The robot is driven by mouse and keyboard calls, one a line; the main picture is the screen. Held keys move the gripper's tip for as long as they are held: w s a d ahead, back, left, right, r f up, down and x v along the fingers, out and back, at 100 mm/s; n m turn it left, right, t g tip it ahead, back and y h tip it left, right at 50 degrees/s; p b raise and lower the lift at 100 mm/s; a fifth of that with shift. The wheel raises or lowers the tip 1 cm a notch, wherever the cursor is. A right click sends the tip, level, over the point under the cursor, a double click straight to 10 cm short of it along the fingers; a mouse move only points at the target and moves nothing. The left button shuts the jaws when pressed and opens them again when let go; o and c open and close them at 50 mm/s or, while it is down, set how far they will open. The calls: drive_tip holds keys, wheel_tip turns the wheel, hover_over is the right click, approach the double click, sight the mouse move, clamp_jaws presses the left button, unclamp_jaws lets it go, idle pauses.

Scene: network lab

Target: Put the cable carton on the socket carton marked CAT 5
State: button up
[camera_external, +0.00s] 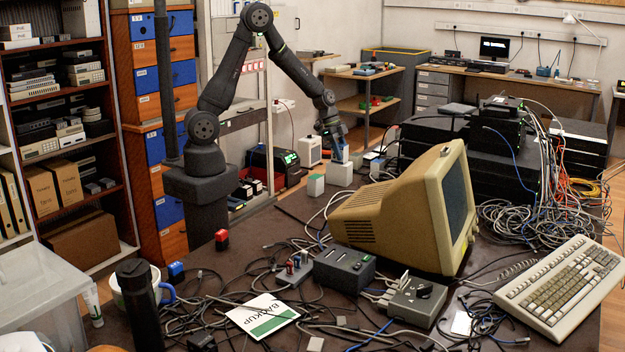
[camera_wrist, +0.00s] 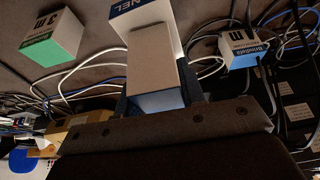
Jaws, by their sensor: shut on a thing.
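My gripper (camera_external: 337,146) is shut on a small white and blue carton (camera_external: 341,154), which I take for the cable carton. In the wrist view the held carton (camera_wrist: 148,62) shows a plain pale face and a bluish end between the fingers. A larger white carton (camera_external: 339,175) stands on the table right below it. In the wrist view this white carton (camera_wrist: 128,9) shows behind the held one, with the letters "NEL" partly covered. No CAT 5 mark is readable. I cannot tell whether the two cartons touch.
A green and white carton (camera_external: 315,186) marked "3 m" in the wrist view stands at the left. A blue and white carton (camera_external: 376,169) stands at the right. Loose cables surround the cartons. The beige monitor (camera_external: 420,205) stands close in front; bare table (camera_external: 262,222) lies to the left.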

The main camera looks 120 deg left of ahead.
drive_tip(key=shift+f, duration=0.1)
drive_tip(key=o, duration=1.1)
drive_tip(key=shift+c, duration=0.2)
drive_tip(key=v, duration=1.2)
drive_tip(key=x, duration=1.2)
drive_tip(key=shift+r, duration=1.1)
